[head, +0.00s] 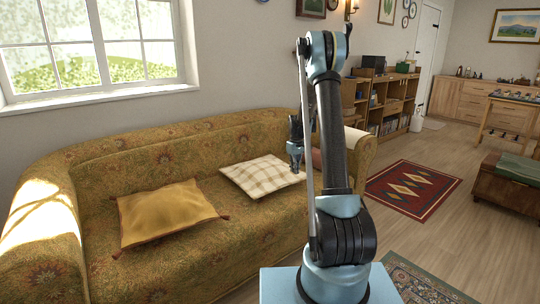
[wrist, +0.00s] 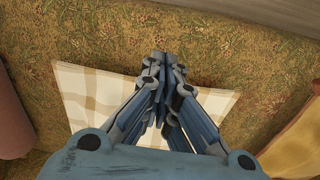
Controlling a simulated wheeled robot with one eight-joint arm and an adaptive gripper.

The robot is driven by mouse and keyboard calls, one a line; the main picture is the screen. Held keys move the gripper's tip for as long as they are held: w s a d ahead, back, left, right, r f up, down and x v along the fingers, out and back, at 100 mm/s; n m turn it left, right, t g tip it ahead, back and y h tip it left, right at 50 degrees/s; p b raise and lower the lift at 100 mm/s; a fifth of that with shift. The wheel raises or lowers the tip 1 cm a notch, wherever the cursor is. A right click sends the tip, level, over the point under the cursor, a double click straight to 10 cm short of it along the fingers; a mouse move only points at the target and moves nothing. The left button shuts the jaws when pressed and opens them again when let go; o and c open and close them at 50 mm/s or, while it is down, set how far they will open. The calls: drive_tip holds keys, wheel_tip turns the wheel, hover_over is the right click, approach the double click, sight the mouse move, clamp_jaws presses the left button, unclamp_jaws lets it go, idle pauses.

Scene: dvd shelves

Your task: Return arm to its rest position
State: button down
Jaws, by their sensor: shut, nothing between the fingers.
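My arm stands upright on my base in the middle of the head view, with its upper links folded over to the left. My gripper (head: 295,165) hangs down at the left of the arm, in front of the sofa in the picture. It also shows in the wrist view (wrist: 162,62), where its fingers are together with nothing between them. Behind the fingers in the wrist view lies a checked cushion (wrist: 95,95), which also shows on the sofa in the head view (head: 258,176). How high the gripper is above the cushion I cannot tell.
A patterned sofa (head: 190,155) runs along the window wall. A yellow cushion (head: 165,212) lies on it. A wooden shelf (head: 395,105) stands behind my arm. A red rug (head: 413,188) lies on open floor to the right, near a brown ottoman (head: 508,190).

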drive_tip(key=s+d+r+m+t, duration=0.1)
drive_tip(key=s+r+m, duration=0.1)
drive_tip(key=s+r, duration=0.9)
drive_tip(key=s+r+m, duration=0.1)
drive_tip(key=s+r, duration=0.5)
drive_tip(key=s, duration=0.8)
drive_tip(key=s+f+m, duration=0.1)
drive_tip(key=s+f, duration=0.2)
drive_tip(key=s, duration=1)
drive_tip(key=s+f+m+t, duration=0.1)
drive_tip(key=s+f+m, duration=0.1)
drive_tip(key=s, duration=1.1)
drive_tip(key=shift+d+f, duration=0.3)
drive_tip(key=shift+f, duration=0.55)
drive_tip(key=shift+s, duration=0.1)
